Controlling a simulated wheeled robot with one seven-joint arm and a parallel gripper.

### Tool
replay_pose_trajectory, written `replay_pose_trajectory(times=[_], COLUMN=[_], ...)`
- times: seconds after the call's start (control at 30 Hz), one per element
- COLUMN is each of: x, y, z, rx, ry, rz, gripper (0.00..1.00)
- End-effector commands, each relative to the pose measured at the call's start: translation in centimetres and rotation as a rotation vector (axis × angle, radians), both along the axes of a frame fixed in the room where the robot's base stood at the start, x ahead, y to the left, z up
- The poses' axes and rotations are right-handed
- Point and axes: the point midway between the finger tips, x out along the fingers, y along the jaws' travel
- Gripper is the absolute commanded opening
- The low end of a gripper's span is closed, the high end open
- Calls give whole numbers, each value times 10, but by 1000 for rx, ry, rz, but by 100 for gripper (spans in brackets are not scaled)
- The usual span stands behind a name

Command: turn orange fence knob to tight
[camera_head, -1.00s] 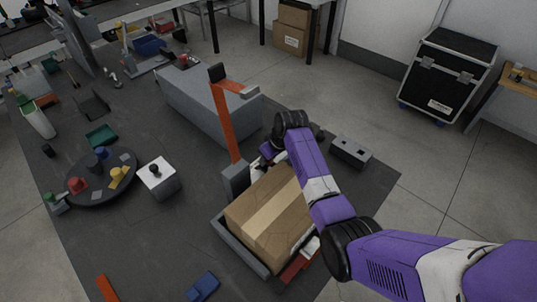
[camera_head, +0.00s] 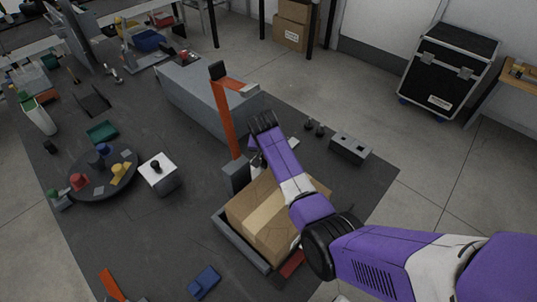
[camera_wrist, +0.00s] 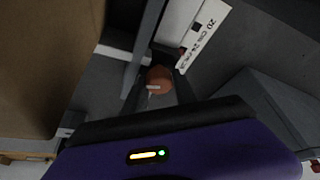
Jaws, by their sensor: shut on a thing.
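The orange knob (camera_wrist: 158,80) shows in the wrist view, round with a pale bar across its face. My gripper (camera_wrist: 159,90) has a dark finger on each side of it and is shut on it. In the head view my gripper (camera_head: 257,160) is at the base of the orange upright (camera_head: 227,122), mostly hidden by my purple wrist. The knob cannot be seen there. A pale strip with dark markings (camera_wrist: 203,36) lies just beyond the knob in the wrist view.
A cardboard box (camera_head: 262,215) in a grey tray (camera_head: 241,245) stands close below my arm. A long grey block (camera_head: 205,98) is behind the upright. A small grey two-hole block (camera_head: 349,149) and dark knobs (camera_head: 315,129) are to the right.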

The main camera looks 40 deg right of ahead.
Motion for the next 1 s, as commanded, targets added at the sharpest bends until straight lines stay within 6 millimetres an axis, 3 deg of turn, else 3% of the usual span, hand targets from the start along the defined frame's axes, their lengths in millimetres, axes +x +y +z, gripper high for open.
replay_pose_trajectory(times=[0.77,0.8,1.0], x=[0,0,0], y=[0,0,0], z=[1,1,0], rx=[-1,-1,-1], ry=[-2,-2,-1], rz=[-99,-99,-100], gripper=[0,39,41])
